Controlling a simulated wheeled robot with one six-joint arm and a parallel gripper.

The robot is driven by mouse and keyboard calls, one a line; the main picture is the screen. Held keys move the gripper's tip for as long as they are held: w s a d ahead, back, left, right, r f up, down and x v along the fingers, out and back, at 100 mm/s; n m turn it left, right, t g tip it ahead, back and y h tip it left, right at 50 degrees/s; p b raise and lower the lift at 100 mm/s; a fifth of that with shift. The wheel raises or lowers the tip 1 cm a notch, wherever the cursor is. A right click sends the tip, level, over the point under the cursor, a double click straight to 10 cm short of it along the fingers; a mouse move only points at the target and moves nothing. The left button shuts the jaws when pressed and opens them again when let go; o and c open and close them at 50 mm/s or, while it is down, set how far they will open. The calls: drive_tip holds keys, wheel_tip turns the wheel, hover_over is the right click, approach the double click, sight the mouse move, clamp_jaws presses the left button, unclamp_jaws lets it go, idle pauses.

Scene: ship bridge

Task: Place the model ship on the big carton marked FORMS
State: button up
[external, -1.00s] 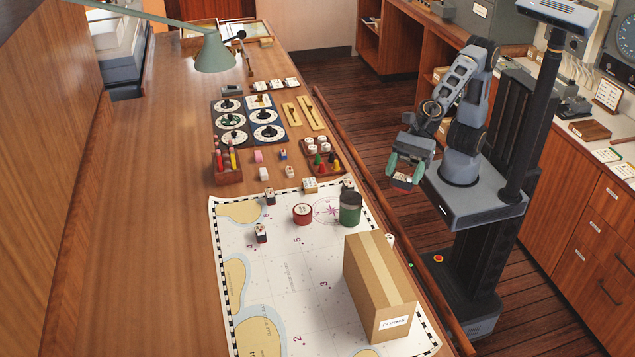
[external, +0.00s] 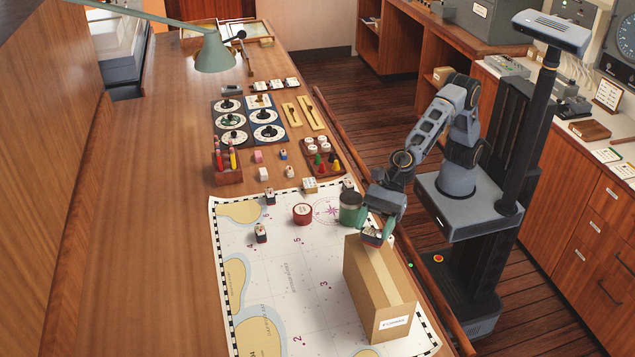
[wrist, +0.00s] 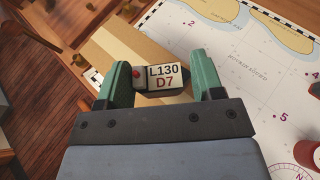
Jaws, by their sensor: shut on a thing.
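The model ship (external: 372,237) is small and dark-hulled, with a red part and a pale top; in the wrist view it (wrist: 163,78) bears a label reading L130 D7. My gripper (external: 378,232) is shut on it, with one green finger on each side in the wrist view (wrist: 162,84). The big carton marked FORMS (external: 371,290) is tan and stands upright on the chart. The ship is at the carton's far top end in the external view. In the wrist view the carton's top (wrist: 118,50) shows behind the ship. I cannot tell whether they touch.
The chart left of the carton is mostly clear. A wooden rail runs along the table edge.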

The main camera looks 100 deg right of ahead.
drive_tip(key=shift+f+b, duration=0.5)
drive_tip(key=shift+f, duration=0.6)
drive_tip(key=shift+f, duration=0.1)
drive_tip(key=shift+f, duration=0.15)
drive_tip(key=o, duration=0.9)
drive_tip(key=shift+r, duration=0.3)
drive_tip(key=v, duration=1.2)
drive_tip(key=shift+d+f+p, duration=0.1)
drive_tip(key=shift+p, duration=0.25)
